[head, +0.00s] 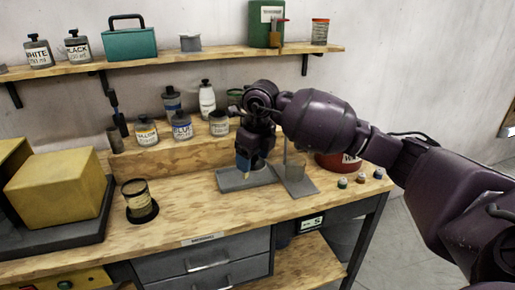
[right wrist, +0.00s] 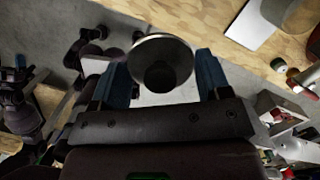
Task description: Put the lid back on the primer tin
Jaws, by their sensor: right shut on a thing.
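My right gripper (head: 243,168) points down over the grey plates at the middle of the bench. In the right wrist view its blue fingers (right wrist: 165,80) are shut on a round metal disc (right wrist: 150,44) with a dark round middle, which looks like the lid. In the head view the disc is mostly hidden by the gripper. A dark tin with a cream label (head: 137,190) stands upright on a black round base at the left of the bench, apart from the gripper. Its label is too small to read, so I cannot tell if it is the primer tin. My left gripper is not in view.
Grey plates (head: 296,185) with a clear cup lie at the bench middle. A red container (head: 328,160) and small caps (head: 360,178) are on the right. A yellow box (head: 58,185) stands on the left. Paint bottles (head: 181,126) line the raised ledge. The front middle is clear.

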